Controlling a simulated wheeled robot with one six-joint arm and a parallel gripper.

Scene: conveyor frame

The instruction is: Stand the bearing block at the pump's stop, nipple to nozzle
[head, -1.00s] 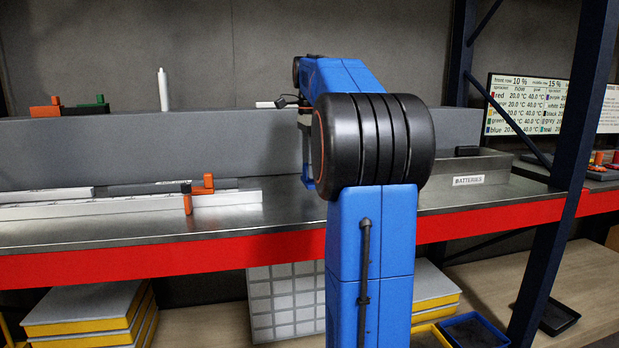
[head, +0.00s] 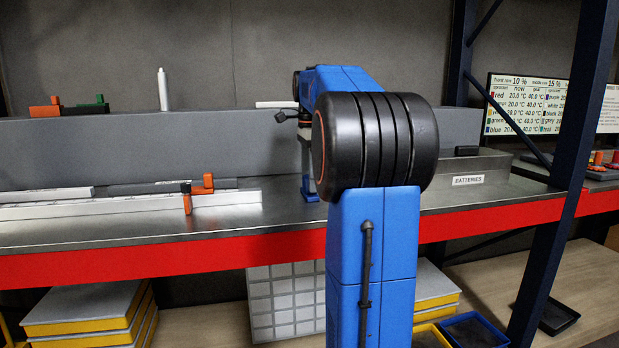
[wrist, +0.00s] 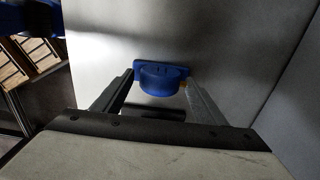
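The bearing block looks to be the blue piece with a flat flange and a round body in the wrist view (wrist: 162,80). In the head view a blue piece (head: 310,194) shows low beside my arm, close to the bench top; I cannot tell whether it touches it. My gripper (wrist: 158,84) has one finger on each side of the block and appears closed on it; the exact contact is hard to see.
White rails (head: 120,204) with small orange pieces (head: 204,186) lie on the bench left of the gripper. A grey wall-like ledge (head: 130,150) runs behind, carrying a white upright cylinder (head: 163,90). A batteries bin (head: 482,168) and a dark blue post (head: 565,150) stand at right.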

